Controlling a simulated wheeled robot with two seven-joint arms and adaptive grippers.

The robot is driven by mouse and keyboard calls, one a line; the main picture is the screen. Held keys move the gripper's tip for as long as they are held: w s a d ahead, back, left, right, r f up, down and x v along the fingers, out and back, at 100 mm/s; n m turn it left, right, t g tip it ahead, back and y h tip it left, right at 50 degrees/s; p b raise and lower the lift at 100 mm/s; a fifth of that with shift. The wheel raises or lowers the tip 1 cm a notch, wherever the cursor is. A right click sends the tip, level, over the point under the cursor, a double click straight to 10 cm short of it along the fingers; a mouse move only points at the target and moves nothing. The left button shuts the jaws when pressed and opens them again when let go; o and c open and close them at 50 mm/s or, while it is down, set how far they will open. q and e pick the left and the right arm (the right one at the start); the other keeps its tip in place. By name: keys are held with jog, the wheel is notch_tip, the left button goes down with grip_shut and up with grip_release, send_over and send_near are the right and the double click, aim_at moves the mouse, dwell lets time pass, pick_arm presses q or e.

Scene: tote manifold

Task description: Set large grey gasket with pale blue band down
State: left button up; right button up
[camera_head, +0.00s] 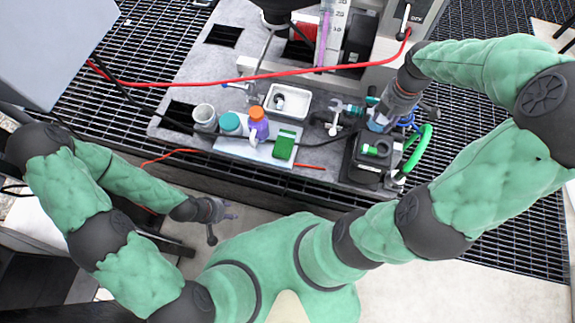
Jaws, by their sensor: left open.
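I cannot clearly make out the large grey gasket with the pale blue band. A small bluish-grey patch shows by the tip of my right gripper (382,120), but I cannot tell whether it is the gasket or part of the gripper. The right gripper points down over the right end of the grey bench, just above a black device (369,158). Its fingers are too small and crowded to read. My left gripper (218,212) is open and empty, low in front of the bench's front edge and well away from the objects.
The grey bench (185,72) holds a grey cup (205,116), a teal-lidded jar (230,123), an orange-capped purple bottle (257,122), a green block (284,144) and a white tray (274,101). A red cable (200,82) crosses it. A green hose loop (426,137) stands right.

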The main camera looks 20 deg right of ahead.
jog(key=w+a+f+m+y, duration=0.1)
jog(key=w+a+f+m, duration=0.25)
jog(key=a+f, duration=0.5)
jog(key=w+a+f+m+y, duration=0.2)
jog(key=w+a+f+m, duration=0.15)
jog(key=a+f, duration=0.5)
jog(key=s+a+f+m, duration=0.4)
jog(key=a+f+m, duration=0.1)
jog(key=a, duration=0.2)
jog(key=s+a+f+m, duration=0.3)
jog(key=a+f+m, duration=0.2)
jog(key=a, duration=0.3)
jog(key=shift+s+a+f+y, duration=0.2)
jog(key=shift+s+f+y, duration=0.15)
jog(key=shift+f, duration=0.2)
